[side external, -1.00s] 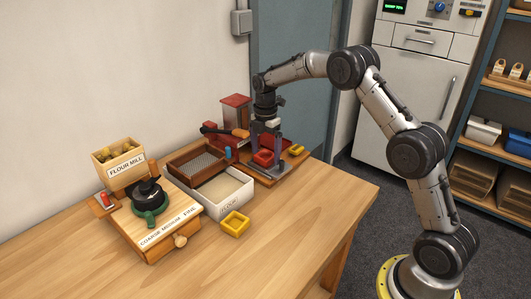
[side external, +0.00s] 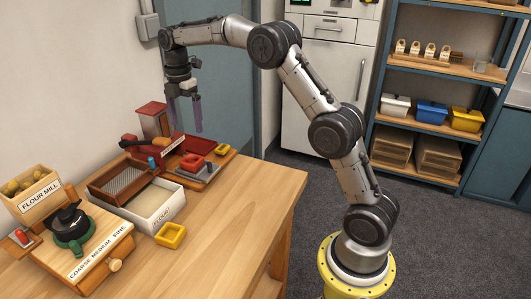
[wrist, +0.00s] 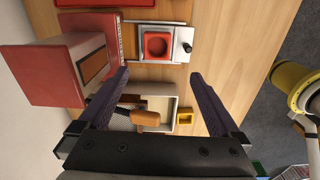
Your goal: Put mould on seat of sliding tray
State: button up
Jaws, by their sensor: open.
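The mould, a red square frame with a round hollow (side external: 193,162), sits on the grey metal plate of the sliding tray (side external: 208,176) on a wooden board at the back of the table. In the wrist view the mould (wrist: 157,33) lies flat near the middle of the pale plate (wrist: 182,32), with a black knob at the plate's right. I cannot tell whether it is fully down in the seat. My gripper (side external: 185,122) is open and empty, above the mould and apart from it. In the wrist view its purple fingers (wrist: 158,76) are spread wide.
A red-topped stand (side external: 151,110) is left of the tray, close to the wall. A yellow frame (side external: 222,149) lies on the board behind; another (side external: 170,236) is on the table beside the white flour box (side external: 160,216). The flour mill (side external: 68,235) stands front left. The table's right side is clear.

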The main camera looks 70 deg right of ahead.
jog(key=s+a+r+m+t, duration=0.1)
jog(key=s+a+r+m, duration=0.35)
jog(key=s, duration=0.45)
jog(key=s+a+r+m+t, duration=0.2)
jog(key=s+a+r+m, duration=0.25)
jog(key=s, duration=0.45)
jog(key=s+a+f+m+t, duration=0.1)
jog(key=s+f+m, duration=0.2)
jog(key=s, duration=0.5)
jog(key=s+a+f+m+t, duration=0.1)
jog(key=s+f+m, duration=0.2)
jog(key=s, duration=0.6)
jog(key=shift+s+a+m, duration=0.15)
jog(key=shift+a+m, duration=0.1)
jog(key=shift+m, duration=0.95)
